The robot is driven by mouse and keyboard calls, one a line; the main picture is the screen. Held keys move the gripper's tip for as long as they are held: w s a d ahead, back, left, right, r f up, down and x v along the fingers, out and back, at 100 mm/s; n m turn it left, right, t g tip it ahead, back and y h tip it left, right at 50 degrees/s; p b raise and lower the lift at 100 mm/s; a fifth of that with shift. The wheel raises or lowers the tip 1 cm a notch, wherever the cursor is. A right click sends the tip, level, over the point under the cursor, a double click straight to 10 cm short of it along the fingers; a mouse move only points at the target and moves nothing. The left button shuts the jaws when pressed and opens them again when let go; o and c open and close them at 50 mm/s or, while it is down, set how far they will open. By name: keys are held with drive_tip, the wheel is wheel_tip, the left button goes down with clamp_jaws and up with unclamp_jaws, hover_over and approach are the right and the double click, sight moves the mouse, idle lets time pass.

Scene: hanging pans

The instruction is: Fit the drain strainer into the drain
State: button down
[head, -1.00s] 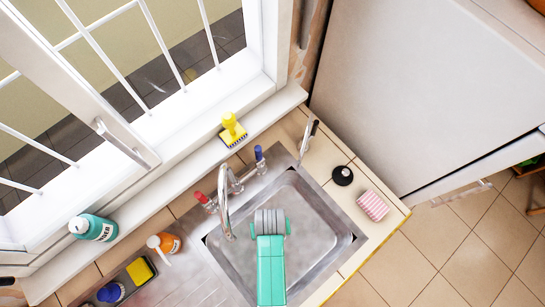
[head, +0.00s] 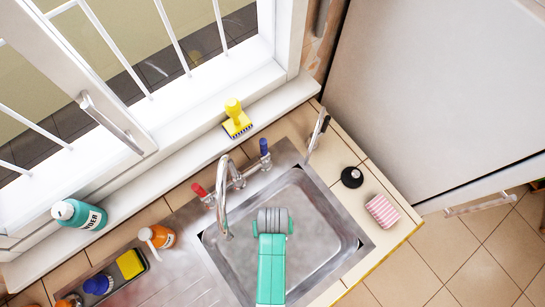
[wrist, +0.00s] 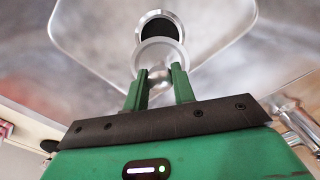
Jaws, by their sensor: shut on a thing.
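My gripper (wrist: 157,76) is shut on the drain strainer (wrist: 160,52), a pale round metal piece with a knob between the green fingertips. In the wrist view the drain (wrist: 159,28), a dark round hole with a bright metal rim, lies just beyond the strainer. The strainer overlaps the drain's near edge in this view; I cannot tell how high it is above it. In the head view my arm reaches over the sink basin (head: 330,235) and hides the fingers, the strainer and the drain.
The tap (head: 223,195) arches over the basin's left side, close to my arm. A black stopper (head: 352,177) and a pink sponge (head: 382,211) lie on the right counter. A yellow brush (head: 236,118) is on the sill. An orange bottle (head: 158,236) stands left.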

wheel_tip(320, 180, down, 8)
drive_tip(key=b, duration=0.7)
drive_tip(key=shift+f+b, duration=1.3)
drive_tip(key=shift+f, duration=0.6)
drive_tip(key=shift+f+p, duration=0.45)
drive_tip(key=shift+f, duration=0.15)
idle(0.3)
drive_tip(key=c, duration=1.1)
unclamp_jaws()
wheel_tip(320, 180, up, 8)
drive_tip(key=shift+f+p, duration=0.1)
drive_tip(key=shift+p, duration=0.85)
